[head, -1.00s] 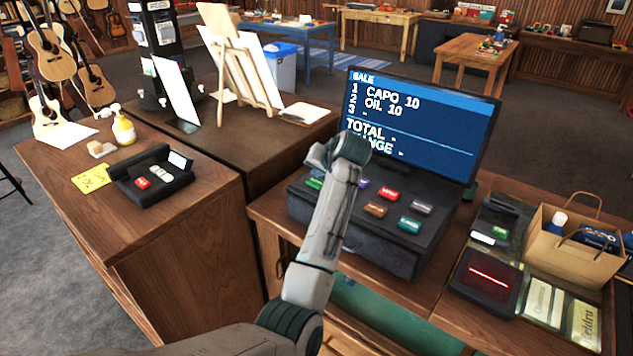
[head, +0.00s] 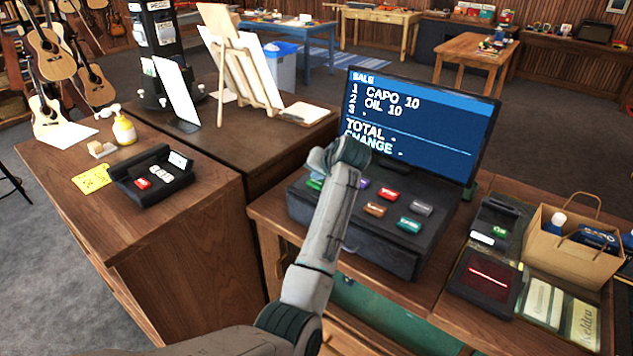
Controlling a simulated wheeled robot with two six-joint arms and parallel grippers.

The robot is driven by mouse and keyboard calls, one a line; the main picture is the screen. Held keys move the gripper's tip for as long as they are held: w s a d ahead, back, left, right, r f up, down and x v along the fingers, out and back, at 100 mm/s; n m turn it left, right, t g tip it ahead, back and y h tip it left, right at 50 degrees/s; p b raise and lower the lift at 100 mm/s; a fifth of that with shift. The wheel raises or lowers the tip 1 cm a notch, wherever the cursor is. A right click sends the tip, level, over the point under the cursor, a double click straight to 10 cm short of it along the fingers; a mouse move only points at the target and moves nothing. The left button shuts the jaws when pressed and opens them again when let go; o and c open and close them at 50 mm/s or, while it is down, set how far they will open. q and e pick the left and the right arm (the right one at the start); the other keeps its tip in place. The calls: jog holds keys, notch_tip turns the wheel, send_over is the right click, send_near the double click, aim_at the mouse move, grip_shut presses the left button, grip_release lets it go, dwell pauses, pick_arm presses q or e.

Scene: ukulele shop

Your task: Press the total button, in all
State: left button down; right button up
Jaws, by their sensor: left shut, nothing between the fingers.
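The register (head: 352,246) stands on the counter and has several coloured keys on its sloped top. I can see a red key (head: 387,194), a brown key (head: 375,209), a grey key (head: 420,207), a teal key (head: 409,225), and partly a green key (head: 315,184) and a purple key (head: 364,183). Their labels are too small to read surely. The screen (head: 420,125) behind shows CAPO 10, OIL 10, and TOTAL and CHANGE with dashes. My left gripper (head: 322,160) is shut and empty over the back left of the keys, its tips largely hidden by my wrist. My right gripper is out of view.
A card reader (head: 497,222), a red-lined scanner (head: 487,283) and a paper bag (head: 572,255) stand to the right. A small black keypad (head: 150,178) and a yellow bottle (head: 124,130) are on the left counter.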

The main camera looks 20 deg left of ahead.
aim_at(319, 184)
pick_arm(q)
jog(key=shift+f, duration=0.5)
dwell(0.6)
jog(key=shift+r+p, duration=0.95)
jog(key=shift+p, duration=0.05)
notch_tip(319, 184, up, 5)
jog(key=p, duration=0.4)
jog(key=shift+p, duration=0.35)
jog(key=shift+f, duration=0.1)
